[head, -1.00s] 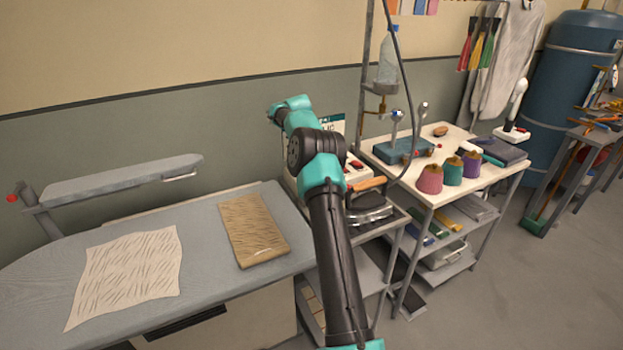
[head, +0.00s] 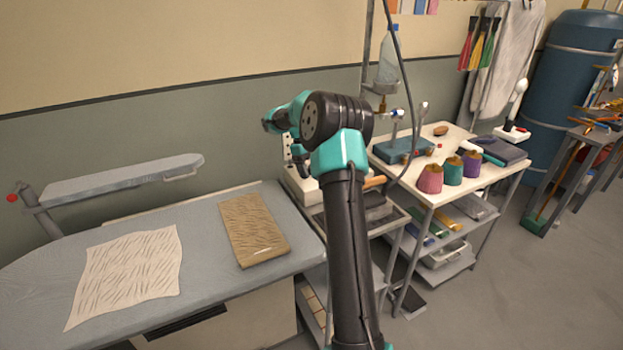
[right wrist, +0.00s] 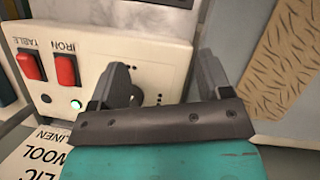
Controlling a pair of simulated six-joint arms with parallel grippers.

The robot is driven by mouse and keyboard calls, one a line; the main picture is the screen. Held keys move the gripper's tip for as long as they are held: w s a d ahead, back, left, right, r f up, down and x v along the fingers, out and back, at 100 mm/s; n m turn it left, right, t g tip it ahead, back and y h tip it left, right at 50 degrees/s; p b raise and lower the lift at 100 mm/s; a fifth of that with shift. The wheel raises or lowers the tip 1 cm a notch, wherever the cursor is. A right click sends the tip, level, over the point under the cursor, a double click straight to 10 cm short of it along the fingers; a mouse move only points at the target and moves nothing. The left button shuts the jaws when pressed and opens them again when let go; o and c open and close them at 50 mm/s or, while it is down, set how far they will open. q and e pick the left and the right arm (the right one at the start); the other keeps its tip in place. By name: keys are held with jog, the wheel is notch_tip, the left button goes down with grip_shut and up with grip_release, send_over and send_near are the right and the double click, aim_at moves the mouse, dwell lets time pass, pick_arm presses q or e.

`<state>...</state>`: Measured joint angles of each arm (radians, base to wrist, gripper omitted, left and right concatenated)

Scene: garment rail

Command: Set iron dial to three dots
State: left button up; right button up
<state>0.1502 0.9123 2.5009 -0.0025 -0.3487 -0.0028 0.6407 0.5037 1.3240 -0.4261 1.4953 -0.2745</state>
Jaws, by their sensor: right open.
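The white control panel (right wrist: 110,50) shows upside down in the right wrist view, with the words IRON and TABLE beside two red switches (right wrist: 66,70). A small lamp (right wrist: 76,103) is lit below the IRON switch. Small black dot marks show on the panel between my fingers. The dial is mostly hidden behind my left-hand finger in that view; its setting cannot be read. My right gripper (right wrist: 163,66) is open at the panel, its fingers apart with nothing visibly held. In the head view the panel's white box (head: 302,187) is partly behind my right arm. My left gripper is not in view.
A printed fabric chart (right wrist: 35,155) lies by the panel. The ironing table (head: 205,275) holds a pale cloth (head: 125,275) and a brown patterned piece (head: 253,230). A cart (head: 480,185) with thread cones stands right. A hose hangs beside my arm.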

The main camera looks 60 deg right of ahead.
jog(key=s+a, duration=0.3)
jog(key=a, duration=0.3)
jog(key=shift+s+r, duration=0.25)
jog(key=shift+r, duration=0.1)
jog(key=shift+d, duration=0.1)
jog(key=w+d+r+m+t+h, duration=0.2)
jog(key=d+r+m+t+h, duration=0.1)
jog(key=d+r+t, duration=0.5)
notch_tip(320, 180, up, 3)
jog(key=shift+d+r+m+h, duration=0.1)
jog(key=shift+d+m+h, duration=0.2)
jog(key=shift+d+m, duration=0.5)
jog(key=x, duration=1.7)
jog(key=shift+f, duration=0.3)
